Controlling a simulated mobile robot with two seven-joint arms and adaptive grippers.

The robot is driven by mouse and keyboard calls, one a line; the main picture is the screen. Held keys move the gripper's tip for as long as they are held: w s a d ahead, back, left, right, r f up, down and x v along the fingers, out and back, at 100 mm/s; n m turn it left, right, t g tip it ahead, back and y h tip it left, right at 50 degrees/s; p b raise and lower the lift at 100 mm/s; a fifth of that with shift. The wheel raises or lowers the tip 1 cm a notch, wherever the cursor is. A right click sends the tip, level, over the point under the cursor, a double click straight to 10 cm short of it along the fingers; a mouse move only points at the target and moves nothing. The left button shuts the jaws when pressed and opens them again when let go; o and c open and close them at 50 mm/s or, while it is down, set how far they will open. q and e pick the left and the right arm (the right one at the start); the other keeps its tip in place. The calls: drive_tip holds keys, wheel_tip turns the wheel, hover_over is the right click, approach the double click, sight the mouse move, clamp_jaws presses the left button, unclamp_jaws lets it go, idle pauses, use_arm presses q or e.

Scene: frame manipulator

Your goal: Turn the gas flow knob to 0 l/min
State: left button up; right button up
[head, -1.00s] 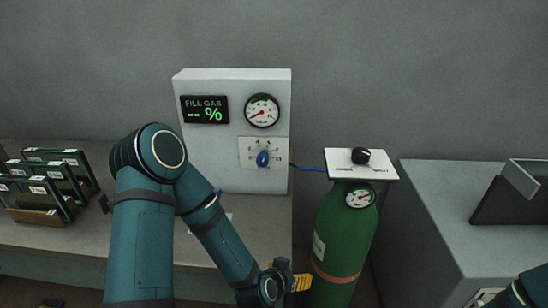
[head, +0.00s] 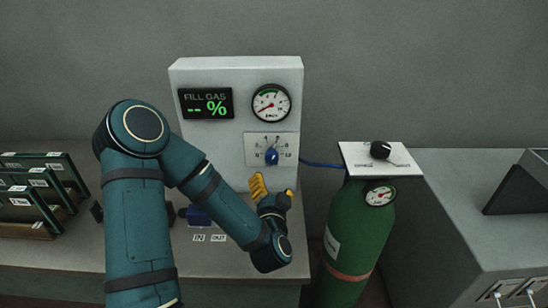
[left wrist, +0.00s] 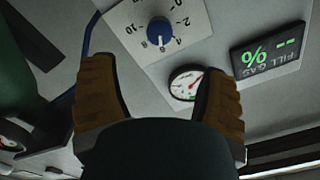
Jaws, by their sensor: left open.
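The blue knob (head: 271,157) sits on a white scale plate (head: 254,144) on the front of the light grey fill gas box (head: 215,150). In the left wrist view the blue knob (left wrist: 159,30) appears upside down, with a white pointer mark and numbers around it. My left gripper (head: 273,189) is open and empty, a little below the knob and apart from it. In the left wrist view the gap of my left gripper (left wrist: 158,68) faces the box, with the knob beyond the fingertips. My right gripper is not in view.
A round gauge (head: 270,103) and a display (head: 206,103) reading "-- %" are above the knob. A green cylinder (head: 355,235) with a black knob (head: 380,150) on a white plate stands to the right. Green framed racks (head: 30,190) stand at the left.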

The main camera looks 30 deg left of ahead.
sight(272, 160)
use_arm(q)
drive_tip(key=x, duration=1.2)
drive_tip(key=shift+w+a, duration=0.15)
drive_tip(key=shift+w, duration=0.2)
drive_tip(key=c, duration=1.2)
